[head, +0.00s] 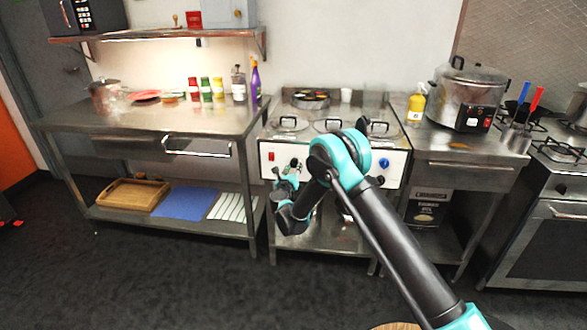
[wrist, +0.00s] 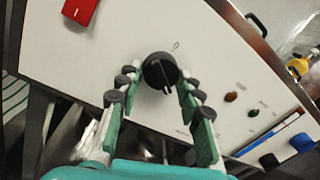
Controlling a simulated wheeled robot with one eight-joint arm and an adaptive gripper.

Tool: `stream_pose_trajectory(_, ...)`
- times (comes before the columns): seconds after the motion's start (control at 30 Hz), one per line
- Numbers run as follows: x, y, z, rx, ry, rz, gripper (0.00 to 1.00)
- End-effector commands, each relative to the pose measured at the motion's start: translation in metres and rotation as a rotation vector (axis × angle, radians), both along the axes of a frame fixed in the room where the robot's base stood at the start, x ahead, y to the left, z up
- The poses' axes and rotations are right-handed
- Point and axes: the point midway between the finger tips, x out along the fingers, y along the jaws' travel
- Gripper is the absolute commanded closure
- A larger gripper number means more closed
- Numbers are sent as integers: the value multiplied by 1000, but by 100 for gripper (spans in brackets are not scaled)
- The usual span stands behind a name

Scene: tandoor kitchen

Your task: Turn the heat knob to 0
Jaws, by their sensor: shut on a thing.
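The heat knob (wrist: 158,70) is round and black, on the white front panel (wrist: 225,60) of the steel cooking unit. A small mark like a 0 is printed just above and right of it in the wrist view. My gripper (wrist: 158,80) has its green, dark-padded fingers on both sides of the knob, shut on it. The knob's pointer direction is hard to read. In the head view my gripper (head: 287,178) is at the panel's left part, and my arm covers the panel's middle.
A red switch (wrist: 80,10) sits left of the knob. Small red and green lights, a blue knob (wrist: 302,142) and a black knob (wrist: 269,160) are to the right. A steel table (head: 150,120) stands left of the unit, a counter with a cooker (head: 467,95) right.

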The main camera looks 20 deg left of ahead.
Motion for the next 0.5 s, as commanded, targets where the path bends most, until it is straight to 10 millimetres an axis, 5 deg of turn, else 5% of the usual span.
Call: stream_pose_trajectory(0.5,0,-1,0,-478,-116,1,93)
